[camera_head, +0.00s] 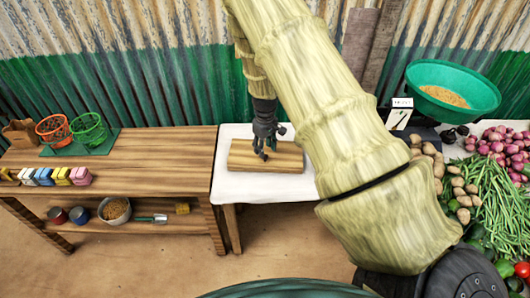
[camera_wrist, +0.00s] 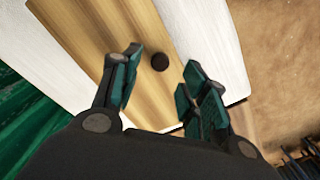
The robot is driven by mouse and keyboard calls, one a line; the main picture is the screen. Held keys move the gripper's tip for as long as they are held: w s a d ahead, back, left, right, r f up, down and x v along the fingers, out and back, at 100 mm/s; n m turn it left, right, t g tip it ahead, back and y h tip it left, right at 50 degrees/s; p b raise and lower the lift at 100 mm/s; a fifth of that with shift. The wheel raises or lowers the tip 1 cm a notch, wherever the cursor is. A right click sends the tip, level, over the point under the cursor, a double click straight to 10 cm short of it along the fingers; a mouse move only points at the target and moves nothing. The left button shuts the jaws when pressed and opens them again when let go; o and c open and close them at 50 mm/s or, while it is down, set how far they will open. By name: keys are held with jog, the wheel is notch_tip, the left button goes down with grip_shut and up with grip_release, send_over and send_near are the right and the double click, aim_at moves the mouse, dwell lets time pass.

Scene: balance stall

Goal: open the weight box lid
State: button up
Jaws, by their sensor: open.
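The weight box (camera_head: 240,154) is a flat wooden box on the white-covered table, with its lid shut. In the wrist view its wooden lid (camera_wrist: 125,28) fills the middle, with a small dark round knob (camera_wrist: 160,62) on it. My gripper (camera_head: 265,152) is over the box lid in the head view. In the wrist view my gripper (camera_wrist: 158,75) is open, and the knob shows between its two fingers, a little beyond the fingertips' middle. I cannot tell the height of the fingertips above the lid. My gripper hides part of the box in the head view.
A wooden bench (camera_head: 150,150) on the left holds baskets (camera_head: 88,130) and coloured packets. A green bowl (camera_head: 452,92) of grain, onions, potatoes and green beans (camera_head: 485,205) are on the right. White cloth (camera_head: 235,185) is bare around the box.

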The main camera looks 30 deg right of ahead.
aim_at(266, 151)
jog(key=shift+f+p, duration=0.45)
jog(key=shift+f, duration=1.5)
grip_shut()
